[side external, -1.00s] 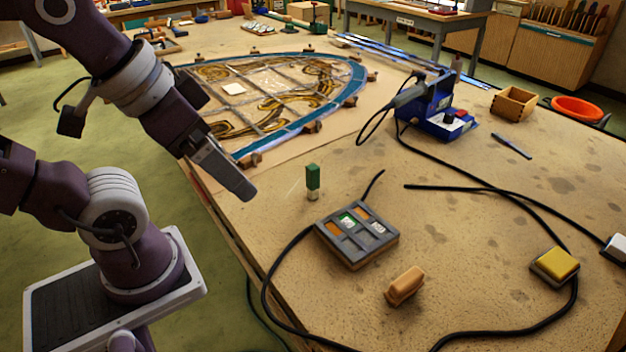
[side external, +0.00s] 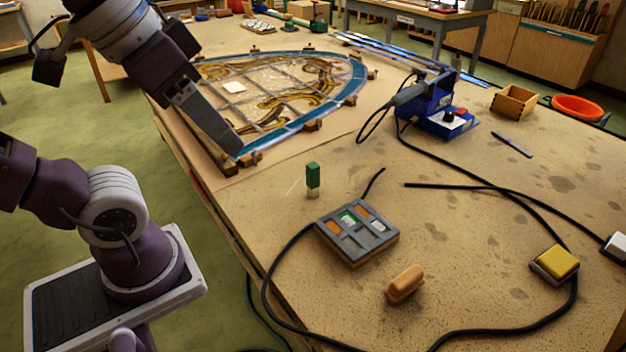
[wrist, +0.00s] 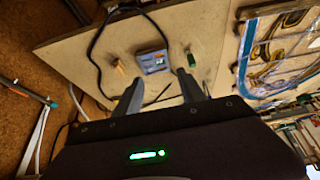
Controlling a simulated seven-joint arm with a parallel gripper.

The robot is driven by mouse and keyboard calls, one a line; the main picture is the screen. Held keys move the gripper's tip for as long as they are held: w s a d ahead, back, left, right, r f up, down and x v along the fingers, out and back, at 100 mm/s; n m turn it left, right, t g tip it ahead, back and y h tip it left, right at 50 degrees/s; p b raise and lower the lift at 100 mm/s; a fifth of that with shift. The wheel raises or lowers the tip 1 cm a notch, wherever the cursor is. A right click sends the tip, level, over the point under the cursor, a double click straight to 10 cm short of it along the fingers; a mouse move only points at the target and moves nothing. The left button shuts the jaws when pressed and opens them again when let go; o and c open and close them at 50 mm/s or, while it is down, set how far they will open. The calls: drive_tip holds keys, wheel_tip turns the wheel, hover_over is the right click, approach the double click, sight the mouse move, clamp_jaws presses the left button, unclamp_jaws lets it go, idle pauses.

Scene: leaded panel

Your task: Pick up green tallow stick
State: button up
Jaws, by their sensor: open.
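The green tallow stick (side external: 313,176) stands upright on the tan table, with a pale lower end. It is behind the grey compartment tray in the side external view. It also shows in the wrist view (wrist: 191,59), just beyond the right fingertip and apart from it. My gripper (side external: 236,148) hangs in the air near the front left edge of the leaded panel, up and to the left of the stick. In the wrist view my gripper (wrist: 158,73) has its two fingers spread with nothing between them.
A grey tray (side external: 330,251) with small coloured pieces and a tan block (side external: 404,284) lie nearby. Black cables cross the table. The leaded panel (side external: 352,85) lies behind. A blue soldering station (side external: 437,117) and a yellow sponge (side external: 556,262) stand to the right.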

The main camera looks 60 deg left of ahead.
drive_tip(key=w+a+m+g+y, duration=0.3)
drive_tip(key=w+a+m+g, duration=0.15)
drive_tip(key=w+m, duration=0.2)
drive_tip(key=m+y, duration=1)
drive_tip(key=m, duration=0.1)
hover_over(308, 168)
drive_tip(key=d, duration=0.4)
drive_tip(key=shift+m+g+y, duration=0.3)
drive_tip(key=shift+m+g, duration=0.05)
drive_tip(key=shift+g, duration=0.1)
wheel_tip(308, 168, down, 22)
drive_tip(key=shift+w+r, duration=0.1)
drive_tip(key=shift+w, duration=0.05)
drive_tip(key=x, duration=0.6)
drive_tip(key=shift+w+a, duration=0.1)
drive_tip(key=shift+w, duration=0.25)
drive_tip(key=shift+a+f, duration=0.3)
drive_tip(key=shift+a, duration=0.1)
clamp_jaws()
